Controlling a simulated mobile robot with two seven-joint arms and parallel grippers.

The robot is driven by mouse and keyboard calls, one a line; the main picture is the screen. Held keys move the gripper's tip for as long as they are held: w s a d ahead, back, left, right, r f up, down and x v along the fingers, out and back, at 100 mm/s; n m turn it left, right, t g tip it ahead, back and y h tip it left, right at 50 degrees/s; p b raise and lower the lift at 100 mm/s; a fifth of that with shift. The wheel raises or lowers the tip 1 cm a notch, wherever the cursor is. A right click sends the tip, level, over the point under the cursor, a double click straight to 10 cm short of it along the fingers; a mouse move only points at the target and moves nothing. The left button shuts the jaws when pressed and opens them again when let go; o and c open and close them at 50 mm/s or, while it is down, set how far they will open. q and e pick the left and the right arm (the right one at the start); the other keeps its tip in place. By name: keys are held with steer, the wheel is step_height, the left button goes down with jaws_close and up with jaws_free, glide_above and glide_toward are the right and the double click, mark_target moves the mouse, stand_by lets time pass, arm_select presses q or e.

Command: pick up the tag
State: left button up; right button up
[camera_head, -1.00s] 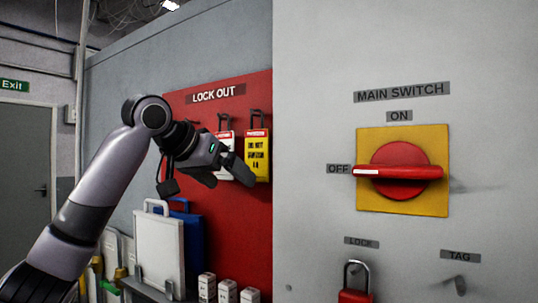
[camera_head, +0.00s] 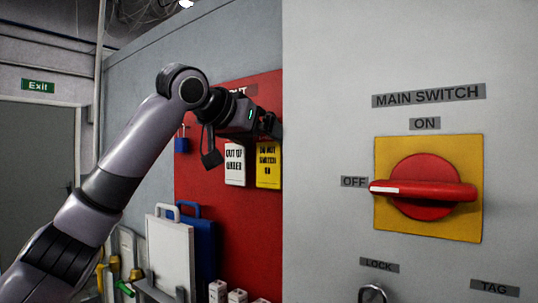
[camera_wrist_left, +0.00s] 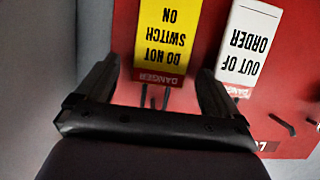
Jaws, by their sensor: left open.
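The yellow tag (camera_head: 268,170) reads "DO NOT SWITCH ON" and hangs on the red lock-out board. A white tag (camera_head: 235,165) reading "OUT OF ORDER" hangs to its left. My left gripper (camera_head: 268,128) is at the top of the yellow tag, partly hiding the board behind it. In the left wrist view my open gripper (camera_wrist_left: 157,70) has a finger on each side of the yellow tag (camera_wrist_left: 163,35), near its red end and hook. The white tag (camera_wrist_left: 249,48) lies outside the right finger. I cannot tell whether the fingers touch the tag. My right gripper is not in view.
The grey cabinet panel at the right bears a red main switch (camera_head: 424,188) on a yellow plate, its handle at OFF. A padlock (camera_head: 372,293) hangs below it. A blue padlock (camera_head: 182,142) hangs on the board. White and blue carriers (camera_head: 169,258) stand below.

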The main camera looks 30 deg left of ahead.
arm_select(q)
steer(key=shift+w, duration=0.1)
steer(key=shift+c, duration=0.4)
steer(key=c, duration=1.1)
steer(key=shift+o, duration=0.2)
steer(key=shift+r, duration=0.1)
steer(key=s+a+r+b, duration=0.1)
steer(key=s+b, duration=0.4)
steer(key=s, duration=1.3)
steer(key=shift+a, duration=0.2)
